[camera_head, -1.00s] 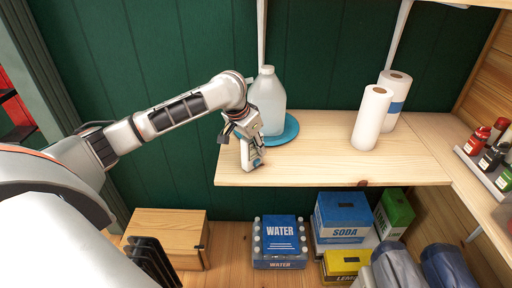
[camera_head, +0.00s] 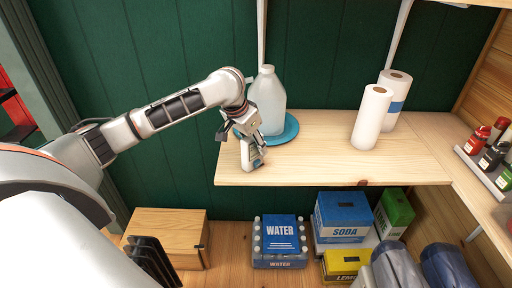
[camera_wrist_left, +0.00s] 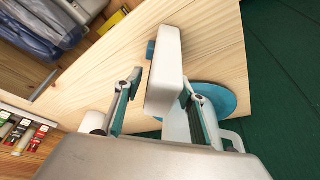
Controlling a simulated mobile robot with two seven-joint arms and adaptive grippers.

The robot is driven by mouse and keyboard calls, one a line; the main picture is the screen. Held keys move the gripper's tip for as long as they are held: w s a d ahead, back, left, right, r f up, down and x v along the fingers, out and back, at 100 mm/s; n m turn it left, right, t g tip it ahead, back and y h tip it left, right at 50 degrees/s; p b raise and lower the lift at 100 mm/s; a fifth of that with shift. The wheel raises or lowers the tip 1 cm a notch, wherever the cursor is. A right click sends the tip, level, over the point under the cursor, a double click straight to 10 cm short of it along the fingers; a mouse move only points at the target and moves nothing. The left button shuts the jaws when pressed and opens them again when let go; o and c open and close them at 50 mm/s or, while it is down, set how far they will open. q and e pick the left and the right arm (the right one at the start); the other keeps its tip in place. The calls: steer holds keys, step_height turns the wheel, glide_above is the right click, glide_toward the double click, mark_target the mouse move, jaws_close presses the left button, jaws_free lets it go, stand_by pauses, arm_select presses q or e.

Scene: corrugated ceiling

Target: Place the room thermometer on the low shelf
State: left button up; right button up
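The room thermometer is a small white block with a blue part (camera_head: 252,156), at the front left of the low wooden shelf (camera_head: 310,172). It appears to stand on the shelf board. In the left wrist view, the white thermometer (camera_wrist_left: 165,75) lies between my two fingers, with a blue knob on its side. My left gripper (camera_head: 238,130) is just above and behind it. The left wrist view shows the gripper (camera_wrist_left: 160,92) open around the thermometer, with a gap at the left finger. My right gripper is not in view.
A white jug (camera_head: 268,98) on a blue plate (camera_head: 289,131) stands close behind the gripper. Two paper rolls (camera_head: 371,118) stand further right, with clear shelf between. Bottles in a tray (camera_head: 482,169) are at the far right. Below are water (camera_head: 281,238) and soda (camera_head: 343,218) packs.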

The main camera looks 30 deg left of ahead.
mark_target(246, 140)
arm_select(q)
steer(key=v, duration=0.9)
steer(key=shift+s+r, duration=0.15)
steer(key=shift+r, duration=0.1)
steer(key=shift+s+r, duration=0.25)
steer(key=shift+r, duration=0.2)
